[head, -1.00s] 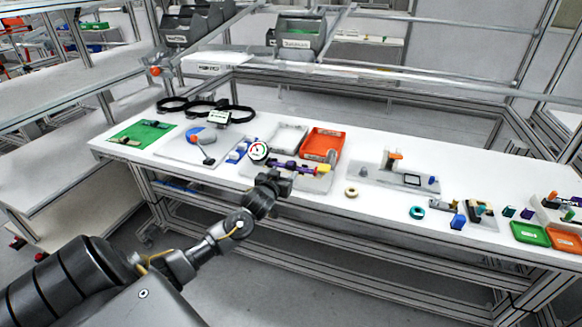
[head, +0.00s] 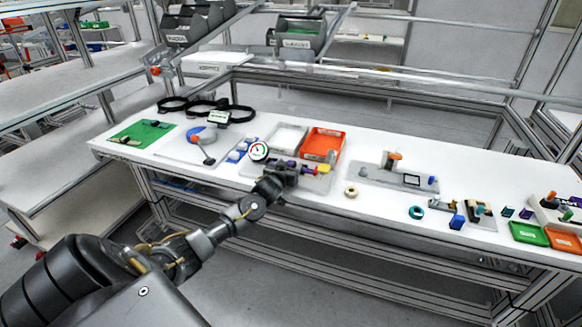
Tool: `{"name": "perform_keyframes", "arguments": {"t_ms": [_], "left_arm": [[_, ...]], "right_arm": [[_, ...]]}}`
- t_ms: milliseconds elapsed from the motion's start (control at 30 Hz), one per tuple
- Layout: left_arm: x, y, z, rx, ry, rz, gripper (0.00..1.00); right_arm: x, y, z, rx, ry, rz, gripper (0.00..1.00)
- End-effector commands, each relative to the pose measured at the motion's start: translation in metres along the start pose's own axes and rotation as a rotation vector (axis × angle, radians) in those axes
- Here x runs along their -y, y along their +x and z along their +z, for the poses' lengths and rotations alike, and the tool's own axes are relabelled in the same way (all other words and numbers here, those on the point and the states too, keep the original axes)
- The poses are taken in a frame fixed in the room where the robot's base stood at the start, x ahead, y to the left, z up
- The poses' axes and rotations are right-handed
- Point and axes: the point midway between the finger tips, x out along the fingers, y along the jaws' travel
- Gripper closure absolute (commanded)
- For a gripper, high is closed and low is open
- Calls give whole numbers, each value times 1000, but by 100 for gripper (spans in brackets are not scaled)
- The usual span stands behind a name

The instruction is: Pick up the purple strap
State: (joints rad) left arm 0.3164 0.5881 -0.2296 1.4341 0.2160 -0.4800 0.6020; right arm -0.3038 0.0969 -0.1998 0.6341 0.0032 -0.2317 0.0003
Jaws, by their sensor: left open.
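The purple strap (head: 305,169) lies at the front of the light grey fixture plate (head: 317,184), near the front edge of the table. Only small purple parts of it show, because my left gripper covers much of it. My left gripper (head: 287,171) is open and sits over or right beside the strap; whether its fingers touch the strap is too small to tell. My right gripper is not in view.
A round dial gauge (head: 259,151) stands just left of my left gripper. A yellow piece (head: 324,168) lies to its right. An orange tray (head: 323,144) and a white tray (head: 287,137) are behind. A tan ring (head: 351,191) lies on clear table to the right.

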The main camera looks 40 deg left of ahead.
Motion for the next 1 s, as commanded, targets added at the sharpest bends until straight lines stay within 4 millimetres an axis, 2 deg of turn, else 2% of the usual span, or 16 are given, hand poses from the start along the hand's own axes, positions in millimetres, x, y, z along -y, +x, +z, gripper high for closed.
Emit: {"name": "perform_keyframes", "arguments": {"t_ms": [67,400,767,933,1000], "left_arm": [[0,0,0,0,0,0,50],[0,0,0,0,0,0,94],[0,-2,-8,-2,0,-1,94],[0,-6,-29,-5,-1,0,94],[2,-15,-38,-2,1,1,94]], "right_arm": [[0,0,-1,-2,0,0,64],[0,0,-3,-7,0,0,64],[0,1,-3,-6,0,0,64],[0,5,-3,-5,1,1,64],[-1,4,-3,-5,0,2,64]]}}
